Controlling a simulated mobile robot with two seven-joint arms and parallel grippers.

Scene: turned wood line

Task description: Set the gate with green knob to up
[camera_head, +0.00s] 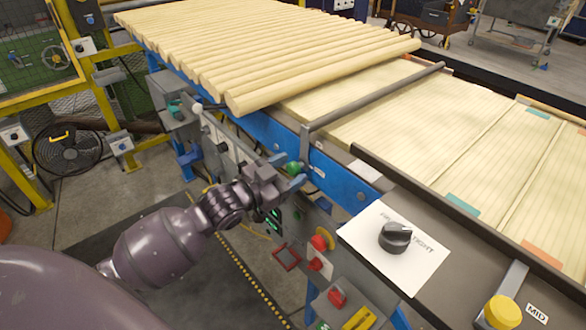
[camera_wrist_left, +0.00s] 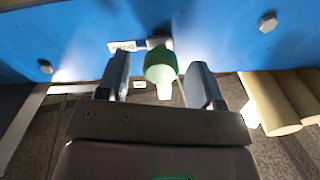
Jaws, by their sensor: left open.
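The green knob (camera_head: 293,168) is on the blue side rail of the wood line. In the left wrist view the green knob (camera_wrist_left: 161,66) is rounded, on a short stem from the blue rail. My left gripper (camera_head: 283,180) is open at the knob. In the left wrist view the knob sits between the two spread fingers of my left gripper (camera_wrist_left: 160,82), with gaps on both sides. The gate, a grey bar (camera_head: 375,98), spans the line low over the pale boards; its near end bends down toward the rail above the knob. My right gripper is not in view.
Several round wood poles (camera_head: 270,50) lie across the line behind the bar. A black dial (camera_head: 395,237) on a white plate, a red button (camera_head: 319,243) and a yellow button (camera_head: 502,312) are to the right. A fan (camera_head: 68,149) stands at left.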

